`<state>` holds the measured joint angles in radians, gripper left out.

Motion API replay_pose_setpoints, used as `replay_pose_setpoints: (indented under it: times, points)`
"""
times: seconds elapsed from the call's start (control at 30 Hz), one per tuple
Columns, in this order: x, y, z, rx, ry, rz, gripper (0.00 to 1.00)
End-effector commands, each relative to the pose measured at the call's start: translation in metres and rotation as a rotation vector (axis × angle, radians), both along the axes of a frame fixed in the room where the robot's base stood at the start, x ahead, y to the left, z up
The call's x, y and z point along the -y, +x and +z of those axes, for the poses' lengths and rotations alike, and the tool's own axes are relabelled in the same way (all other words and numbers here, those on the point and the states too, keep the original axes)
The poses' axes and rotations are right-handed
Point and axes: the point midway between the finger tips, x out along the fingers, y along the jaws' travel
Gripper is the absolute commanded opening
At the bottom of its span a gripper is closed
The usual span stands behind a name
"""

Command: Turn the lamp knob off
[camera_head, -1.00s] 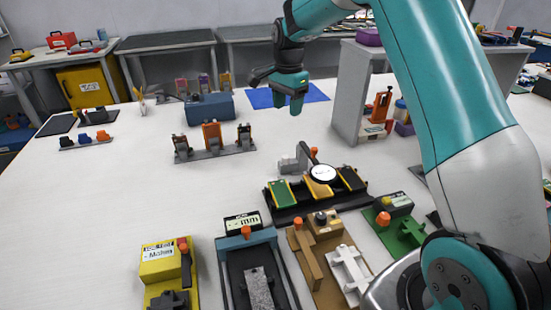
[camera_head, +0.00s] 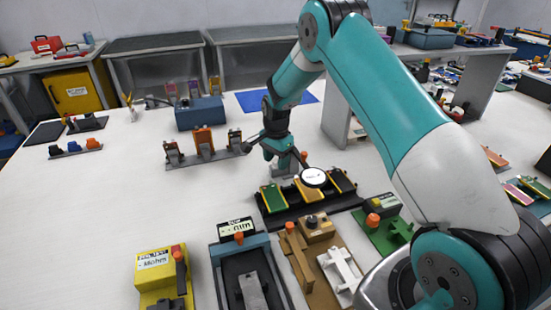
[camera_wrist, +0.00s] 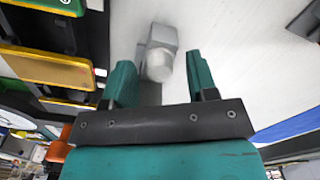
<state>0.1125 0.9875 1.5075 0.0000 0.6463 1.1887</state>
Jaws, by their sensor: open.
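A grey block with a pale rounded knob (camera_wrist: 158,62) shows in the wrist view, between and beyond the teal fingertips of my gripper (camera_wrist: 161,78). The fingers are apart, one on each side of the knob; I cannot tell whether either touches it. In the head view my gripper (camera_head: 284,160) points down at the back of a black fixture (camera_head: 310,210) with a round white-faced disc (camera_head: 314,177). Whether the knob is on or off cannot be told.
Green and yellow plates (camera_head: 272,197) lie on the black fixture beside the gripper. A rack of orange and dark clamps (camera_head: 204,142) stands behind left. A yellow tester (camera_head: 158,266) and a blue-grey gauge fixture (camera_head: 240,250) stand in front.

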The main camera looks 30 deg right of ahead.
Motion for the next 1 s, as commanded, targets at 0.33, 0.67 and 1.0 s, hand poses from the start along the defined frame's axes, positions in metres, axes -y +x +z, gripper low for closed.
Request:
replay_pose_setpoints:
  times: [0.33, 0.67, 1.0]
  points:
    - [-0.0003, 0.0001, -0.0008, 0.000, 0.000, 0.001, 0.32]
    - [-0.0019, 0.0003, -0.0006, 0.000, 0.001, 0.009, 0.04]
    - [-0.0013, 0.0008, -0.0009, 0.002, 0.001, 0.149, 0.04]
